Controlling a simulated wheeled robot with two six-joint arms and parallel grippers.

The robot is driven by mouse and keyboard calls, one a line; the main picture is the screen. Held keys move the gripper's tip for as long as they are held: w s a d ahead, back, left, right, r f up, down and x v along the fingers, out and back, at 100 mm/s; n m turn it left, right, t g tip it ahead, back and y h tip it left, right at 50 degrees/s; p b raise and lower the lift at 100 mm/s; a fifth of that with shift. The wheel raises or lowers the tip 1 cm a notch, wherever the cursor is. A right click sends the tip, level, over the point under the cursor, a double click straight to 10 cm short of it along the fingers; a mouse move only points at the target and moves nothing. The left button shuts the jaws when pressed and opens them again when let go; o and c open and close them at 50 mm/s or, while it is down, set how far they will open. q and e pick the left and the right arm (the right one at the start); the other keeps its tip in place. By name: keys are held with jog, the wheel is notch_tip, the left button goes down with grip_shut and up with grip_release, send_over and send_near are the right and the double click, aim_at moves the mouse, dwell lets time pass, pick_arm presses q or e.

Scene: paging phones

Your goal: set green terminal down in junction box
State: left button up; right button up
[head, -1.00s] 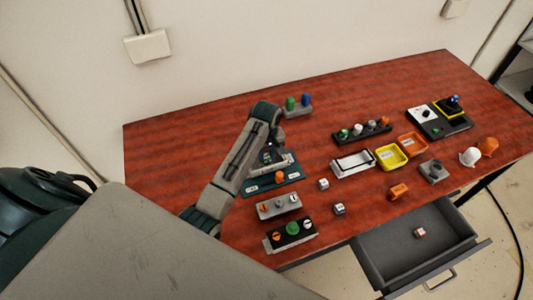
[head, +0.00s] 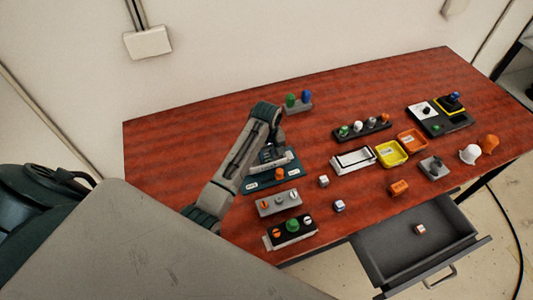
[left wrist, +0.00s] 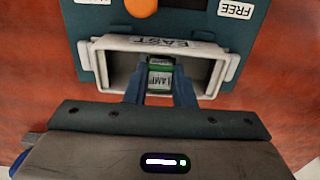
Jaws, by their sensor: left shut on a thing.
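The green terminal (left wrist: 161,64), with a white label reading LAMP, is between the fingertips of my left gripper (left wrist: 160,82) in the left wrist view. The gripper is shut on it. The terminal is at the opening of a pale grey box marked EAST (left wrist: 218,80), which I take as the junction box; the fingers reach into the opening. I cannot tell whether the terminal touches the box floor. In the head view my left gripper (head: 267,153) is over the teal board (head: 286,173), and the arm hides most of the box and the terminal. My right gripper is not in view.
An orange knob (left wrist: 141,7) is on the teal board beside the box. Switch panels (head: 278,203) lie nearer the table edge. Yellow (head: 402,158) and orange trays (head: 424,148) stand to the right. A drawer (head: 395,263) hangs open at the front.

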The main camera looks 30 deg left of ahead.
pick_arm(q)
jog(key=shift+f, duration=0.5)
jog(key=shift+f, duration=0.2)
dwell(0.4)
jog(key=o, duration=1)
jog(key=shift+o, duration=0.2)
jog(key=shift+r, duration=0.1)
jog(key=shift+r, duration=2.4)
